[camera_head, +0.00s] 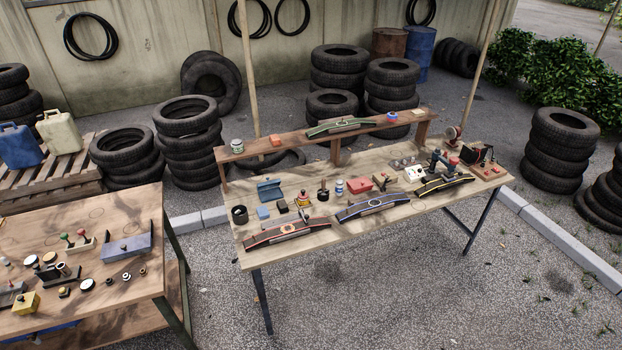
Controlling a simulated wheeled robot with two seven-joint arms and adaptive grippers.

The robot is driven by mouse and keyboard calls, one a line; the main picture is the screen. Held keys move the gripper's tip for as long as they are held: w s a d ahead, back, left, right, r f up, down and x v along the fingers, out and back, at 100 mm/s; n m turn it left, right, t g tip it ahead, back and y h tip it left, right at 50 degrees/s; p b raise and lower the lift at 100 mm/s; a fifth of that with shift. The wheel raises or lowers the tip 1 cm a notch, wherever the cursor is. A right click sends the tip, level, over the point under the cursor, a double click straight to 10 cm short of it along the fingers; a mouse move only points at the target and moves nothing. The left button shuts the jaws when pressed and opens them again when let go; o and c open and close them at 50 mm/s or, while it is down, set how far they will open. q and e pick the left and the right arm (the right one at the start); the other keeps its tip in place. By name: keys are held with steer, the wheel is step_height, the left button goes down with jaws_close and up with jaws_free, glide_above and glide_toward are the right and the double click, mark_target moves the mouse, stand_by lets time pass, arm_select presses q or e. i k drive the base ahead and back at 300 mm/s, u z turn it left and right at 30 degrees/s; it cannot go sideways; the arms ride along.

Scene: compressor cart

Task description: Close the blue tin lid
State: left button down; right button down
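A small blue tin (270,190) sits at the back left of the long wooden workbench in the head view. Its lid appears raised along the back, so the tin looks open; it is too small to see the hinge or the inside. Neither of my grippers shows in this view, and no arm is near the tin.
The workbench (330,225) also carries a black cup (239,214), a small blue block (262,212), a red box (359,186) and several long curved pieces along the front. A raised shelf (290,149) runs behind. A second table (110,285) stands left; gravel lies between.

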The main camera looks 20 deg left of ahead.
mark_target(268, 183)
steer(key=z, duration=0.05)
steer(key=i, duration=1.05)
steer(key=u, duration=0.65)
steer(key=i, duration=0.9)
steer(key=u, duration=0.95)
